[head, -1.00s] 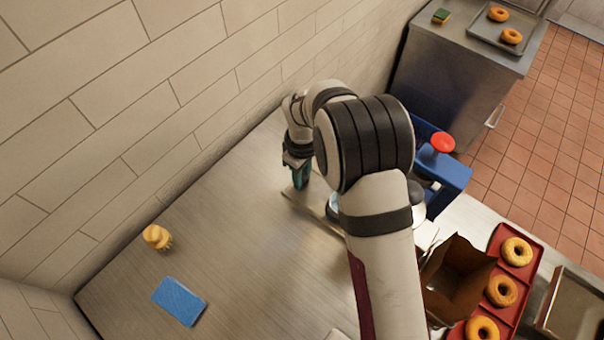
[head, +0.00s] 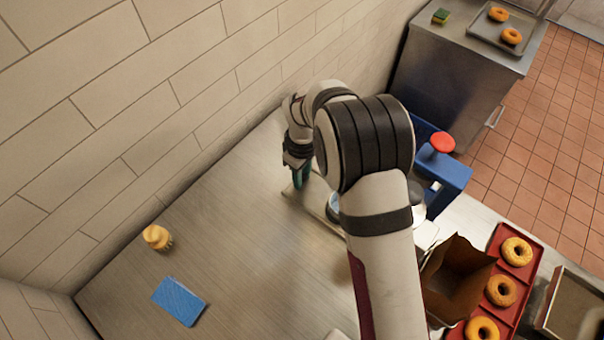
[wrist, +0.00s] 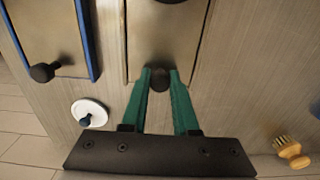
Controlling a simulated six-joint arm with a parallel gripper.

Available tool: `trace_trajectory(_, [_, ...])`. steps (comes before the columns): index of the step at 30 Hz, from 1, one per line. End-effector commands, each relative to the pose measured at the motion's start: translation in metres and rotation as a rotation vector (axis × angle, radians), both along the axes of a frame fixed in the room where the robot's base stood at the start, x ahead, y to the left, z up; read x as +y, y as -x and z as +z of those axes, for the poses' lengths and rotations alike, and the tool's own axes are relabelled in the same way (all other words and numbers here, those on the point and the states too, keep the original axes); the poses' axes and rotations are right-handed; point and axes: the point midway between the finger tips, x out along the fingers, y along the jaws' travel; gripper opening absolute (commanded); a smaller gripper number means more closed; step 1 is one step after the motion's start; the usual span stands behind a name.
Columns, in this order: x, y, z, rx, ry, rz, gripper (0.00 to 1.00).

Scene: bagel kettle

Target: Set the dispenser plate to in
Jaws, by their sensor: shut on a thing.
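In the wrist view, my gripper (wrist: 159,78) has its green fingers closed around the dark round knob (wrist: 160,79) at the near end of a flat metal plate (wrist: 165,38), which I take for the dispenser plate. In the head view, my gripper (head: 300,181) is low over the metal table near the tiled wall. The plate's end (head: 291,191) shows just beside it as a thin pale strip. My own arm hides much of the rest of the plate and its far end.
A blue-railed metal plate with a black knob (wrist: 43,72) lies left in the wrist view, with a white round lid (wrist: 90,112) below it. A brush (head: 157,238) and blue sponge (head: 180,301) lie on the table.

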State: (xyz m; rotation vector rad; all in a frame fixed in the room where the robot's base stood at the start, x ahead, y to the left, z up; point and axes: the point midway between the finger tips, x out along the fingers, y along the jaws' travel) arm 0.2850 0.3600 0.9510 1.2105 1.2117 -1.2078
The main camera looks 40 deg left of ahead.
Motion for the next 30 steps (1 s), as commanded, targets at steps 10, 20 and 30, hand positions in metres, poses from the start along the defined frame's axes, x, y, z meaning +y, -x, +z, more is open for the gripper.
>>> trace_trajectory(10, [0.000,0.001,0.001,0.001,-0.001,-0.001,0.00])
trace_trajectory(20, [-0.057,0.000,0.001,0.001,0.004,-0.004,0.00])
trace_trajectory(30, [-0.073,0.000,0.000,0.000,0.002,-0.001,0.00])
